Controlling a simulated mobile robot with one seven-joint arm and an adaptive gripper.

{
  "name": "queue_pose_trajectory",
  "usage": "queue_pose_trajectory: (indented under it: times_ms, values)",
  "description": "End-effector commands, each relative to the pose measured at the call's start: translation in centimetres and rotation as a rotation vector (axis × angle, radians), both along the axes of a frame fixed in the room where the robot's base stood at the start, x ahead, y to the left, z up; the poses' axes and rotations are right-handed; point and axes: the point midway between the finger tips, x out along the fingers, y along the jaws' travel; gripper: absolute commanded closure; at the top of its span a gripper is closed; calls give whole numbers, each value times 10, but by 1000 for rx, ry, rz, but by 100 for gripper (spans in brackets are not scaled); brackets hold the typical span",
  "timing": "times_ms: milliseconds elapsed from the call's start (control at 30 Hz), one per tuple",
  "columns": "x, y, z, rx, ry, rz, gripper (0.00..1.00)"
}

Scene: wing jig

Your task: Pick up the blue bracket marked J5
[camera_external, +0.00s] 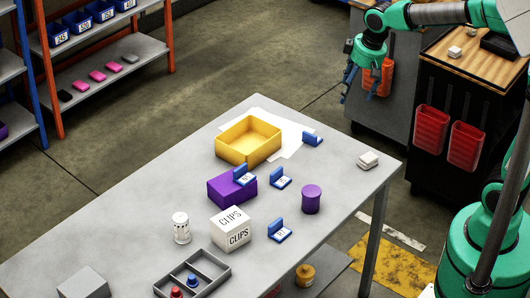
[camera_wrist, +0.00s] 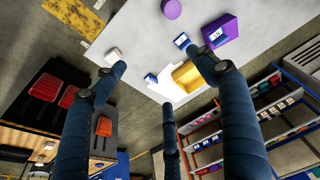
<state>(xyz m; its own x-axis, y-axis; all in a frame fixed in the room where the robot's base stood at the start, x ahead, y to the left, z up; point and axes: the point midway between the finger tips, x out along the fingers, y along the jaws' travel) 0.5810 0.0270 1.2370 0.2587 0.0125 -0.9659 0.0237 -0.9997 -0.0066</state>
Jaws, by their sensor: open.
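Several blue brackets are on the grey table. One bracket (camera_external: 243,175) sits on top of the purple box (camera_external: 226,193); it also shows in the wrist view (camera_wrist: 216,35). One bracket (camera_external: 280,178) stands right of that box. Another bracket (camera_external: 281,230) is beside the white CLIPS box, and one bracket (camera_external: 312,139) is behind, near the yellow bin. The brackets' marks are too small to read surely, so I cannot tell which is J5. My gripper (camera_external: 358,88) is open and empty, high beyond the table's far right side. Its spread fingers show in the wrist view (camera_wrist: 160,80).
The yellow bin (camera_external: 249,155) stands on white paper. A purple cylinder (camera_external: 311,199), the CLIPS box (camera_external: 231,228), a white canister (camera_external: 181,227) and a grey tray (camera_external: 189,260) share the table.

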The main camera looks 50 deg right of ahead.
Motion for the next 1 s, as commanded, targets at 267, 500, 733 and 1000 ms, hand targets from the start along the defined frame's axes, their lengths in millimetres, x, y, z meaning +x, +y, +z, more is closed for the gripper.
queue_pose_trajectory:
  times_ms: [267,500,733,1000]
  values:
    - [72,12,-50,-2,69,7,28]
    - [126,24,-104,-5,124,13,28]
    - [172,35,-167,-9,178,18,28]
    - [211,48,-245,-13,235,23,28]
